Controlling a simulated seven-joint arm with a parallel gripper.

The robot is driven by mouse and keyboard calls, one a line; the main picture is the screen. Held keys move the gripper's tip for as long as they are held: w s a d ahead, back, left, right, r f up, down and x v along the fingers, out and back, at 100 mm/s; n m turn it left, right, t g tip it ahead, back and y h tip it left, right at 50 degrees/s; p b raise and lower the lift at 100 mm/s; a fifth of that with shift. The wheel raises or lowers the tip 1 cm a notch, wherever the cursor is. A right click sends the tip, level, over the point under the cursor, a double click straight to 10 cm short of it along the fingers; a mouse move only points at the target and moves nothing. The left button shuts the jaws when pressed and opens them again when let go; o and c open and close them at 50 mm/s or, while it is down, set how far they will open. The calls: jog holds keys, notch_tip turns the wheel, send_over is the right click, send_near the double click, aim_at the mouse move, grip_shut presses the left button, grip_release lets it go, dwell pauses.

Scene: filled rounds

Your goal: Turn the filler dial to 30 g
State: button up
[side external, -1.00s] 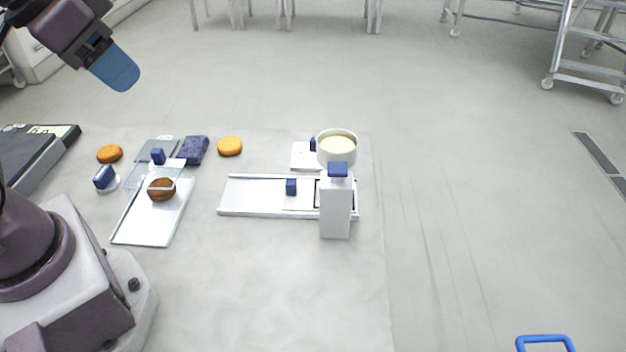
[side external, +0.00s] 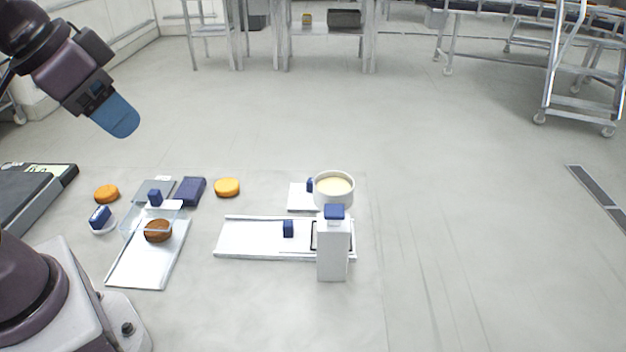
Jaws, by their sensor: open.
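The filler appears to be the white upright block (side external: 333,252) with a blue cap (side external: 334,211), beside a white cup of pale cream (side external: 334,186). I cannot tell which part is its dial, and no gram marks can be read. A small blue knob (side external: 288,229) stands on the flat white track (side external: 250,238) left of the block. My gripper (side external: 118,118) is at the upper left, high above the table and far from the filler. It is open and holds nothing visible; its blue fingers overlap in this view.
Two orange rounds (side external: 227,187), (side external: 106,194), a dark blue block (side external: 190,191) and a blue-handled tool (side external: 100,217) lie nearby. The table front is clear.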

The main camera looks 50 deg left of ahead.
jog(key=n+g+y, duration=0.2)
jog(key=n, duration=0.4)
send_near(312, 181)
jog(key=x, duration=0.9)
jog(key=shift+a+f, duration=0.1)
jog(key=shift+f, duration=0.15)
jog(key=c, duration=0.9)
